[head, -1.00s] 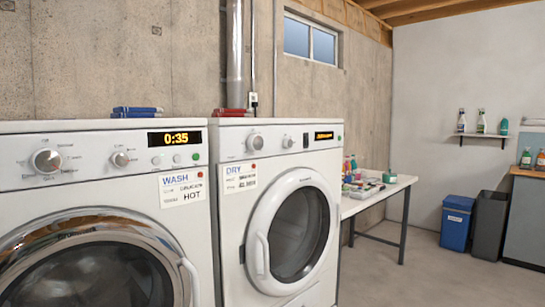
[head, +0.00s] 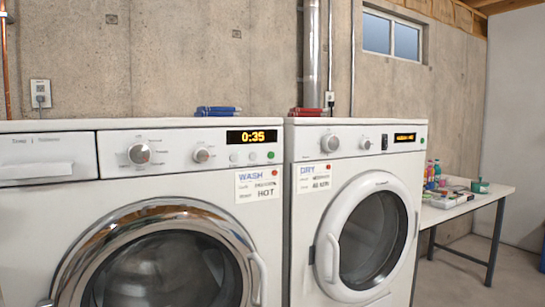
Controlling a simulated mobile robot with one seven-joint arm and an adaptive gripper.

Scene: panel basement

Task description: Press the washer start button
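The washer (head: 110,210) stands at the left, with a "WASH ... HOT" label (head: 258,185) on its front and a chrome-ringed round door. Its display (head: 252,137) reads 0:35 in orange. Below the display is a row of small round buttons, with a green one (head: 271,155) at the right end. Two knobs (head: 139,154) sit left of the display. Which button is the start button cannot be read. My gripper is not in view.
A dryer (head: 300,240) stands right of the washer. Blue items (head: 217,111) and red items (head: 306,112) lie on the machine tops. A table (head: 460,205) with bottles and small things is at the right. Floor (head: 465,285) shows clear in front of the table.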

